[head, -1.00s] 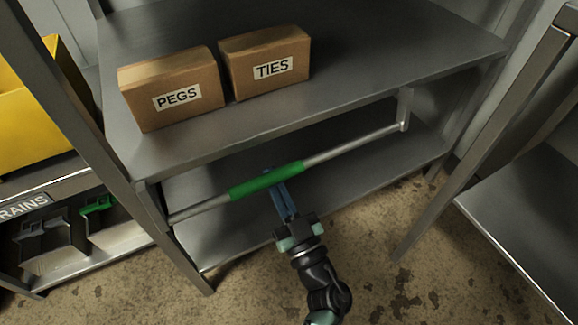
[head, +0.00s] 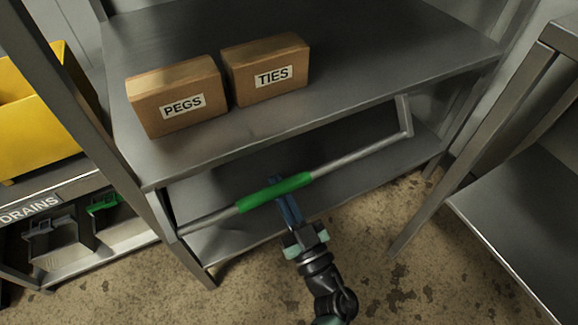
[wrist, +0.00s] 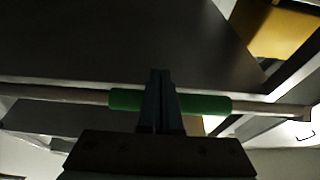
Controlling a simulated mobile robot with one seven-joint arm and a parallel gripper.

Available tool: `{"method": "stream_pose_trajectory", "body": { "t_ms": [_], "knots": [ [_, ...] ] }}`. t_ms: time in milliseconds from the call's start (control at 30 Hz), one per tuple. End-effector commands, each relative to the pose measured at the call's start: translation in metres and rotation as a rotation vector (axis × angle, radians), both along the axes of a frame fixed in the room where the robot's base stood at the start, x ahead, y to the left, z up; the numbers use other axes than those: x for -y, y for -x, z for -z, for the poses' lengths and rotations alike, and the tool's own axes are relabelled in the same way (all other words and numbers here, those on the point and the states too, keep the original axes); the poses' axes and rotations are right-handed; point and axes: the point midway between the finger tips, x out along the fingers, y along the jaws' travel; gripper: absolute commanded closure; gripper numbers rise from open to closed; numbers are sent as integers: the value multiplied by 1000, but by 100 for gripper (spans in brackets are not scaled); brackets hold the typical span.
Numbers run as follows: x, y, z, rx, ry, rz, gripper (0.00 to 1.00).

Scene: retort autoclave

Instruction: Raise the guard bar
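The guard bar (head: 340,164) is a grey rail with a green grip sleeve (head: 274,193). It runs across the front of the steel shelf unit, below the upper shelf's front edge, with an arm at its right end reaching back to the frame. My gripper (head: 275,185) reaches up from below and is shut on the middle of the green sleeve. In the wrist view the sleeve (wrist: 205,104) shows on both sides of the close-set fingers (wrist: 160,100), which hide its middle.
Cardboard boxes marked PEGS (head: 176,98) and TIES (head: 267,70) stand on the upper shelf (head: 370,65). A yellow bin (head: 38,115) and a shelf labelled DRAINS (head: 32,208) are at the left. Another steel table (head: 520,215) stands at the right. Bare floor lies in front.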

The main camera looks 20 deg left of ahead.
Motion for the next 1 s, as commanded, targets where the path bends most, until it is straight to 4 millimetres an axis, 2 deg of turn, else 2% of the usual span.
{"method": "stream_pose_trajectory", "body": {
  "t_ms": [33,1000],
  "knots": [
    [-2,-1,-20,26,-10,-10,100],
    [8,8,-23,-21,46,-14,100]
  ]
}}
